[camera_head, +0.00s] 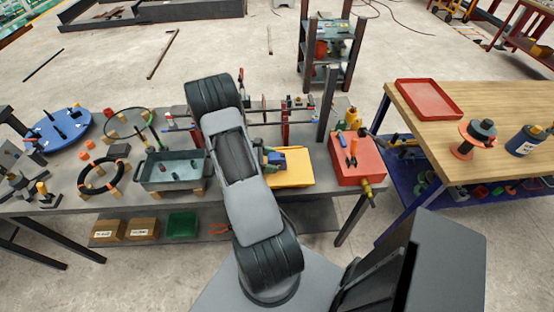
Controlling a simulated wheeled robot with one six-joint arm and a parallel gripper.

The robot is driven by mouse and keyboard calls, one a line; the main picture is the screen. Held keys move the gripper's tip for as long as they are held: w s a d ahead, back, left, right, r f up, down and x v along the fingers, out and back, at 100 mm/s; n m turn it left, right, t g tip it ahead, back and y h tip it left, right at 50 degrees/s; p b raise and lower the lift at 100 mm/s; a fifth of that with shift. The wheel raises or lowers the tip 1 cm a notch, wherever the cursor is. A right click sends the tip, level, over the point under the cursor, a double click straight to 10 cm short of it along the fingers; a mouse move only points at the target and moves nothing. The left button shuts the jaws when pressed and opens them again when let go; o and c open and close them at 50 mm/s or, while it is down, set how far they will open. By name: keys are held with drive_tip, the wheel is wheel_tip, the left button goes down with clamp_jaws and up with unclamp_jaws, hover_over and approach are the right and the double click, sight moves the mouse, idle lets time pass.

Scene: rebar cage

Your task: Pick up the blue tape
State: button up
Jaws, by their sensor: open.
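I cannot say for certain which thing is the blue tape. A small blue object (277,159) lies on the yellow tray (294,180) at the middle of the grey bench, partly behind my arm; its shape is too small to make out. A dark blue cylinder (522,142) with a white label stands on the wooden table at the right. My grey and black arm rises through the middle of the picture and covers part of the bench. My gripper cannot be made out; the arm appears to hide it.
The grey bench (225,196) holds a grey bin (165,183), a blue disc (50,138), black rings and a red box (345,177) with tools. The wooden table (428,125) carries a red tray (428,112). A shelf rack (306,80) stands behind. Open floor lies beyond the bench.

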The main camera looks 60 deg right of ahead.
drive_tip(key=shift+x, duration=0.95)
drive_tip(key=shift+c, duration=0.4)
drive_tip(key=c, duration=1.1)
drive_tip(key=shift+r, duration=0.1)
